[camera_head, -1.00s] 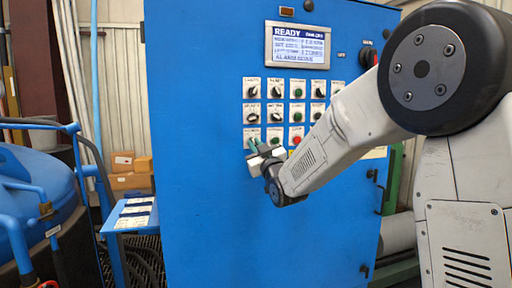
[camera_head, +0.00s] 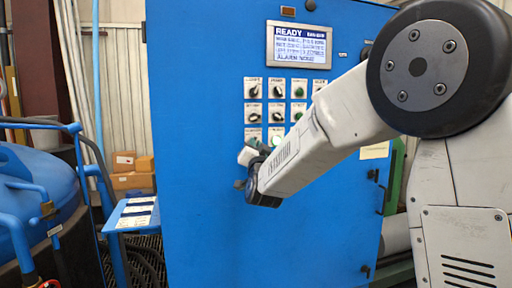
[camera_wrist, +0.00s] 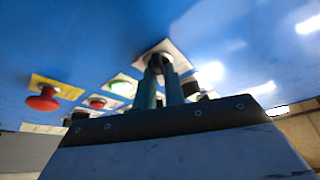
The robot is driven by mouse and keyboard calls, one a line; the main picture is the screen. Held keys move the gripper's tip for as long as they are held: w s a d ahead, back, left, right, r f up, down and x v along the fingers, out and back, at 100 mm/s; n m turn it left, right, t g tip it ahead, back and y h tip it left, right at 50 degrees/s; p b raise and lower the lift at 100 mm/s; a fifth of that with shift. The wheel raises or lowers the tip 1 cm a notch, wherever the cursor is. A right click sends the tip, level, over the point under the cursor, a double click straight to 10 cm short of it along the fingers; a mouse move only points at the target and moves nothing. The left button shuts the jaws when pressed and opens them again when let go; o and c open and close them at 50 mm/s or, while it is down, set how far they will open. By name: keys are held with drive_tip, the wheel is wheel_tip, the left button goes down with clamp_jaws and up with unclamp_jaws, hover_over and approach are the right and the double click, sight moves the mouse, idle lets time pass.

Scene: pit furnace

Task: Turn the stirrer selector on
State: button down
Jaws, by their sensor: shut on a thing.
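The stirrer selector is probably the dark knob on the white plate (camera_wrist: 178,49) in the wrist view. My gripper (camera_wrist: 160,68) has both fingers closed around it, hiding most of the knob, so its pointing direction cannot be told. In the head view, my gripper (camera_head: 257,146) is against the lower left of the control grid on the blue cabinet (camera_head: 200,180). The bottom-left label plate (camera_head: 252,132) shows just above it.
A display (camera_head: 298,45) reading READY sits above rows of knobs and buttons. In the wrist view, a green button (camera_wrist: 122,88), a red button (camera_wrist: 97,102) and a red mushroom button (camera_wrist: 43,101) are nearby. A small blue stand (camera_head: 135,214) is left of the cabinet.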

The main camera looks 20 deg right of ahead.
drive_tip(key=shift+m, duration=0.5)
drive_tip(key=c, duration=1.5)
unclamp_jaws()
drive_tip(key=shift+s, duration=0.1)
drive_tip(key=v, duration=0.7)
drive_tip(key=shift+s+a+f, duration=0.1)
drive_tip(key=shift+s, duration=0.15)
